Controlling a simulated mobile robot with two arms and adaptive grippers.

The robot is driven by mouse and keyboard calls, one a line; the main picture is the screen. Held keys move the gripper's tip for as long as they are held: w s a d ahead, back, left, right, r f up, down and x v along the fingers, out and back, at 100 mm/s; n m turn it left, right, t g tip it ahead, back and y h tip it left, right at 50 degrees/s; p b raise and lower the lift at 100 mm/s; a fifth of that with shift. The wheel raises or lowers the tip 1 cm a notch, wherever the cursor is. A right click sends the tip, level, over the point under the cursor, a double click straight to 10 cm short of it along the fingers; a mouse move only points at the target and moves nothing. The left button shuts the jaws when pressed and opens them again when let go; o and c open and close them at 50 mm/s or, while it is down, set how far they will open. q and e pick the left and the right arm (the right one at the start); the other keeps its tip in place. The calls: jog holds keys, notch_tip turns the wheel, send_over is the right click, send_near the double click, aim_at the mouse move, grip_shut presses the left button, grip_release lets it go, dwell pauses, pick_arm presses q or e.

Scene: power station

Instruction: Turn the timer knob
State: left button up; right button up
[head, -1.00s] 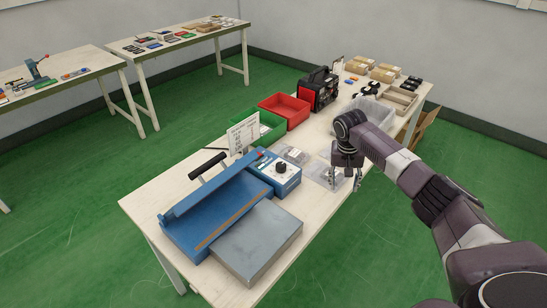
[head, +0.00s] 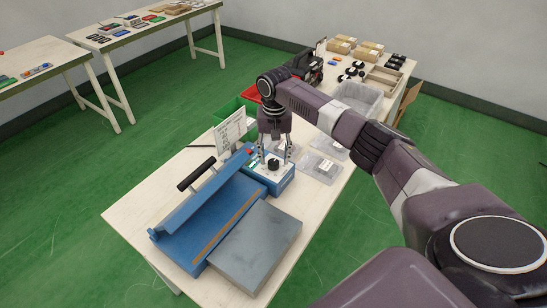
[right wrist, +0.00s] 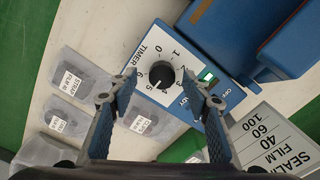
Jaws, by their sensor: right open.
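The timer knob (head: 273,164) is a round black dial on the white top of a blue control box (head: 277,182) beside the blue sealer (head: 205,215). In the right wrist view the knob (right wrist: 161,76) sits inside a printed scale under the word TIMER. My right gripper (head: 274,158) points down over the box with its fingers apart. In the right wrist view its open fingers (right wrist: 163,95) stand on either side of the knob, and the knob shows between them. I cannot tell how far above it the tips are. My left gripper is not in view.
A white sign (head: 230,132) stands behind the box, close to my right gripper. Clear bags with labels (head: 321,167) lie right of the box. A grey plate (head: 255,246) adjoins the sealer in front. A clear bin (head: 357,98) and cartons stand farther back.

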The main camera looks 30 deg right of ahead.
jog(key=shift+w+a+f, duration=0.1)
jog(key=shift+w+f, duration=0.05)
jog(key=shift+f, duration=0.45)
jog(key=shift+w+f, duration=0.1)
jog(key=shift+f, duration=0.25)
jog(key=shift+c, duration=0.7)
jog(key=c, duration=1)
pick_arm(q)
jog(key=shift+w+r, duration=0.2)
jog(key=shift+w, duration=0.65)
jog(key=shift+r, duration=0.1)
